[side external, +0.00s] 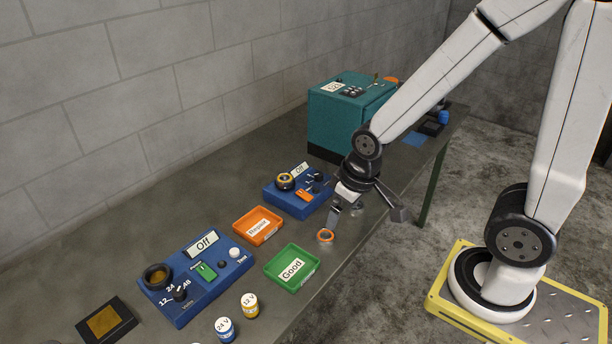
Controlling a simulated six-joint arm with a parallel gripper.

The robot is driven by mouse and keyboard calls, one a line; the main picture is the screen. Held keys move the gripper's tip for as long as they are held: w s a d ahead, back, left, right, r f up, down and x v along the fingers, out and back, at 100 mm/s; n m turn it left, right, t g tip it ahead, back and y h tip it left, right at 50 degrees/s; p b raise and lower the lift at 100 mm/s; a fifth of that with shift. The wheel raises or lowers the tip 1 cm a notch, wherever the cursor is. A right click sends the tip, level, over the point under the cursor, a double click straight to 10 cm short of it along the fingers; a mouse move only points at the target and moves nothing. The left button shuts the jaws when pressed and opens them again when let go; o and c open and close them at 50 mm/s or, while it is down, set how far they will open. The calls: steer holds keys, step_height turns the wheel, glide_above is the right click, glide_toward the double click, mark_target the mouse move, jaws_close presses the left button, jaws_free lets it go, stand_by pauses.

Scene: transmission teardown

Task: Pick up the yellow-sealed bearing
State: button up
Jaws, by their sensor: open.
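A small ring-shaped part with an orange-yellow face (325,236), which looks like the sealed bearing, lies flat on the grey table near its front edge. Its exact seal colour is hard to tell at this size. A dark ring with a yellow band (285,181) sits on the rear blue panel. My gripper (367,213) is open and empty, low over the table's front edge. Its left finger is just above and to the right of the orange-yellow ring, apart from it. A small grey round part (357,208) shows between the fingers, partly hidden.
An orange tray (239,233) and a green "Good" tray (271,269) stand left of the gripper. Blue panels (270,194) (238,266), a teal machine (326,122) and yellow (250,311) and blue (224,333) cylinders share the table.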

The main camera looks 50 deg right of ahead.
steer(key=shift+w, duration=0.1)
steer(key=m+g, duration=0.2)
steer(key=m, duration=2)
glide_above(285, 175)
steer(key=f, duration=0.4)
steer(key=shift+s+a+f, duration=0.15)
steer(key=shift+s+a, duration=0.15)
steer(key=shift+a, duration=0.1)
steer(key=shift+w+d+f+m+g, duration=0.15)
steer(key=shift+w+d+m+g, duration=0.15)
steer(key=shift+m, duration=0.3)
steer(key=shift+f, duration=3.9)
jaws_close()
